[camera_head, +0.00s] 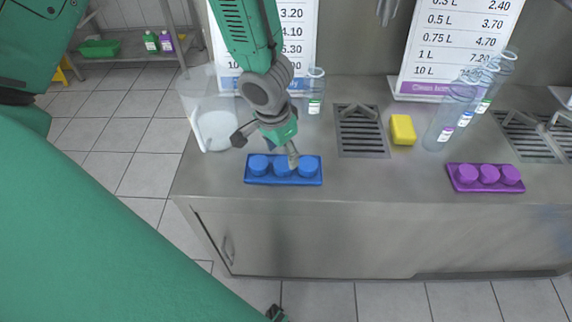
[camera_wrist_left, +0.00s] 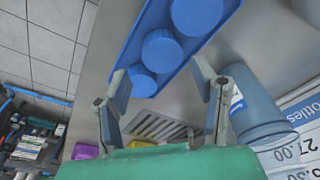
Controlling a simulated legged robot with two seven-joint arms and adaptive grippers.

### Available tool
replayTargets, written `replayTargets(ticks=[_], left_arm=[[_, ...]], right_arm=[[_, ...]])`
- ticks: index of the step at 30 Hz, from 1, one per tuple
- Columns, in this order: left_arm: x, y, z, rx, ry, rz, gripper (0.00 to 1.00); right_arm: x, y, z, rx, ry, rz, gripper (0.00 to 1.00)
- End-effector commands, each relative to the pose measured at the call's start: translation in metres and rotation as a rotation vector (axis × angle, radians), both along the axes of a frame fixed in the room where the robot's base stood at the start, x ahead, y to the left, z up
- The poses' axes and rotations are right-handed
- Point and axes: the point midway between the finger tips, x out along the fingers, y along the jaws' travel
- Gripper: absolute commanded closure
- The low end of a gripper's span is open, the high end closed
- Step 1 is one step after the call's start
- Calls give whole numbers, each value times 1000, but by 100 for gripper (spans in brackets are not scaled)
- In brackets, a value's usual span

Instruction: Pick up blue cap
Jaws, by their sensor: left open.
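Three blue caps sit in a row on a blue tray (camera_head: 283,181) near the front edge of the steel counter. They are the left cap (camera_head: 259,164), the middle cap (camera_head: 282,169) and the right cap (camera_head: 308,166). My left gripper (camera_head: 268,149) is open and empty above the tray, and one finger partly hides the middle cap in the head view. In the left wrist view, its two fingers (camera_wrist_left: 162,86) are spread, with the tray (camera_wrist_left: 139,42) and its caps beyond them. The nearest cap (camera_wrist_left: 142,80) shows close to one finger.
A purple tray with purple caps (camera_head: 485,174) lies at the right. A yellow sponge (camera_head: 402,130), a drain grate (camera_head: 361,132) and clear bottles (camera_head: 452,117) stand behind. A clear pitcher (camera_head: 213,125) is left of my gripper. Price signs (camera_head: 458,45) line the back.

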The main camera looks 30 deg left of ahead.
Motion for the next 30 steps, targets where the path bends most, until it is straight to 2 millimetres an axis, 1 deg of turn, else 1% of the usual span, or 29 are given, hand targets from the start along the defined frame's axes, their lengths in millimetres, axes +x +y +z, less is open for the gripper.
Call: replayTargets(ticks=[9, 12, 20, 21, 22, 23, 30], left_arm=[[6, -1, -43, 2, 2, -1, 47], [8, -3, -49, 3, -1, -1, 47], [8, -1, -51, 1, 1, -1, 47], [8, -1, -51, 1, 1, -1, 59], [8, -1, -51, 1, 1, 0, 65], [8, -1, -50, 1, 1, 0, 67], [8, -1, -50, 2, 0, -1, 66]], right_arm=[[0, 0, -22, 0, 0, 1, 24], [0, 0, -24, 0, 0, 1, 24], [0, 0, -24, 0, 0, 0, 24], [0, 0, -24, 0, 0, 0, 24], [0, 0, -24, 0, 0, 0, 24], [0, 0, -24, 0, 0, 0, 24], [0, 0, -24, 0, -1, 1, 24]])
